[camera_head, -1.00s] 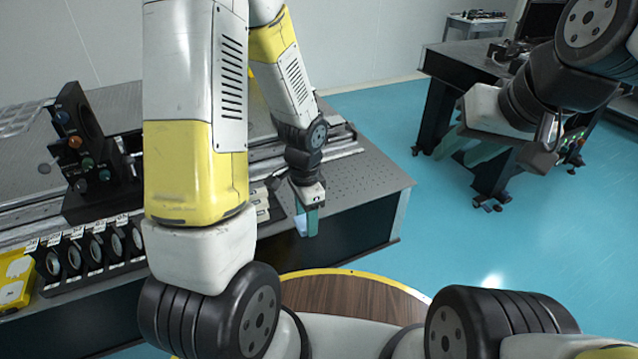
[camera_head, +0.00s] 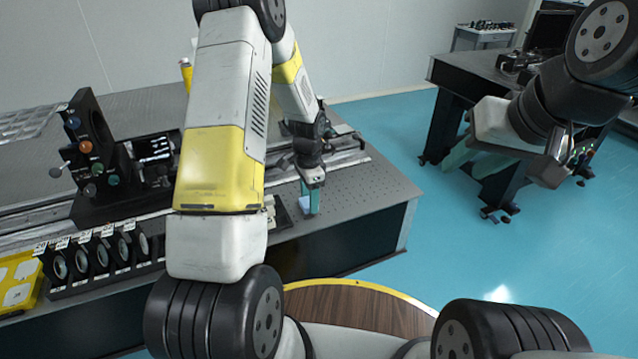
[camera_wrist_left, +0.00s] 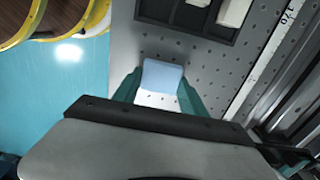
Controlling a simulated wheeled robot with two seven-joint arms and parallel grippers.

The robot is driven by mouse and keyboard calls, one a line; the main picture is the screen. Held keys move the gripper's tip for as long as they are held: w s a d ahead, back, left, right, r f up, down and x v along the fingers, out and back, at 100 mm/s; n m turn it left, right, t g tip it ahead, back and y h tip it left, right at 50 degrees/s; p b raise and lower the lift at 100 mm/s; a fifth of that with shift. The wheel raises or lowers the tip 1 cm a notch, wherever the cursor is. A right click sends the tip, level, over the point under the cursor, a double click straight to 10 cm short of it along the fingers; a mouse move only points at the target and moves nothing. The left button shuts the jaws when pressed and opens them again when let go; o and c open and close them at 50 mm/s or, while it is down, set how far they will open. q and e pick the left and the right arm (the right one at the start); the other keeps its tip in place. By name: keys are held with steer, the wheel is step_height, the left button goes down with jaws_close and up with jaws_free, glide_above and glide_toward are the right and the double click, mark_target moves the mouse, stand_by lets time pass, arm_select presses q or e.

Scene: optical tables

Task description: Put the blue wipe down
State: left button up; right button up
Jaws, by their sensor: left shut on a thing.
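My left gripper (camera_head: 309,199) is over the near edge area of the optical table (camera_head: 372,196), its teal fingers pointing down. It is shut on the blue wipe (camera_wrist_left: 161,77), a small pale-blue piece that shows between the teal fingers in the left wrist view. In the head view the wipe (camera_head: 304,202) is a small light patch beside the fingers. I cannot tell whether the wipe touches the table top. My right gripper (camera_head: 465,160) is at the upper right, its teal fingers apart and empty, away from the table.
A dark tray (camera_wrist_left: 190,14) with pale pieces lies close to the gripper in the left wrist view. A rail, a black optical mount (camera_head: 92,150), a row of lens holders (camera_head: 100,262) and a yellow box (camera_head: 18,284) are left. Bare perforated table top lies right of the gripper.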

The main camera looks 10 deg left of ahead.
arm_select(q)
steer(key=shift+f, duration=0.4)
steer(key=shift+f, duration=0.2)
steer(key=o, duration=1.4)
steer(key=shift+o, duration=0.2)
steer(key=s+r+n+t, duration=0.15)
steer(key=s+r, duration=0.25)
steer(key=r, duration=1)
steer(key=s+r+n+t, duration=0.1)
steer(key=s+r+n, duration=0.3)
steer(key=r, duration=0.9)
steer(key=s+d+r+n+t+h, duration=0.1)
steer(key=s+r+n+t, duration=0.1)
steer(key=s, duration=0.6)
steer(key=s+r+n+t+h, duration=0.1)
steer(key=s+r+n, duration=0.2)
steer(key=s+r, duration=0.2)
steer(key=shift+s+d+t, duration=0.35)
steer(key=shift+s+d, duration=0.05)
steer(key=shift+s, duration=1.35)
